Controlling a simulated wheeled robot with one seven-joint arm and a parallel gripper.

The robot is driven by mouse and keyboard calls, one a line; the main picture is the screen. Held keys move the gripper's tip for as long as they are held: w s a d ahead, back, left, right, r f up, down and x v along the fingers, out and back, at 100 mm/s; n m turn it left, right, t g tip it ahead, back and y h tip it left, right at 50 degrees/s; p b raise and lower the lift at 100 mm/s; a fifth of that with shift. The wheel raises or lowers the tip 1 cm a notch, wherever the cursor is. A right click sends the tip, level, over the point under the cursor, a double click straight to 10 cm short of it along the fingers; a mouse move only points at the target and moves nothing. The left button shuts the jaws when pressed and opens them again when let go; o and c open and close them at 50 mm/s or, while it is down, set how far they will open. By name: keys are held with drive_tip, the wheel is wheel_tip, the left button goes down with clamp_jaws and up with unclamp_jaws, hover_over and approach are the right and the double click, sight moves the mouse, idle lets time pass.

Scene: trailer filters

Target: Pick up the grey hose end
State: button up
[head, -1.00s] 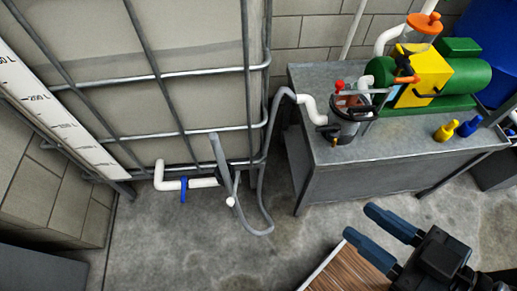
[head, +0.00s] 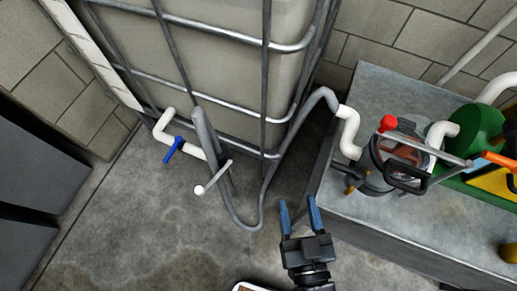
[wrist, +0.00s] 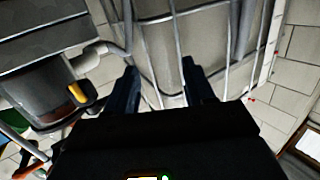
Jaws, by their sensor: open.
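The grey hose (head: 268,190) runs from a white elbow on the bench, down in a low loop near the floor, and back up. Its free-looking grey end (head: 199,115) stands up in front of the caged tank, beside the white outlet pipe. My gripper (head: 298,203) is open and empty, right of the hose loop and well apart from the hose end. In the wrist view my gripper's two fingers (wrist: 160,72) are spread with nothing between them. I cannot clearly make out the hose end in the wrist view.
The caged tank (head: 225,60) stands behind the hose. A white pipe with a blue valve handle (head: 173,150) and a white-tipped rod (head: 213,177) crowd the hose end. The metal bench (head: 370,90) with the pump is at right. Floor (head: 130,225) at front left is clear.

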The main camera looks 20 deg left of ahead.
drive_tip(key=w+a+f+n+y+b, duration=0.15)
drive_tip(key=w+a+f, duration=0.25)
drive_tip(key=a, duration=0.5)
drive_tip(key=n+g+y+b, duration=0.1)
drive_tip(key=n+y+b, duration=0.1)
drive_tip(key=y, duration=0.1)
approach(215, 143)
drive_tip(key=x, duration=0.3)
drive_tip(key=shift+w+a+f+g+b, duration=0.1)
drive_tip(key=shift+w+a+g+b, duration=0.05)
drive_tip(key=shift+w+a, duration=0.3)
drive_tip(key=shift+w+a+f+g+b, duration=0.15)
drive_tip(key=shift+w+a, duration=0.25)
drive_tip(key=shift+w, duration=0.2)
drive_tip(key=shift+r+b+x, duration=0.2)
drive_tip(key=shift+x, duration=1.15)
drive_tip(key=shift+r+b+x, duration=0.2)
drive_tip(key=shift+x, duration=1.2)
clamp_jaws()
drive_tip(key=shift+r, duration=0.1)
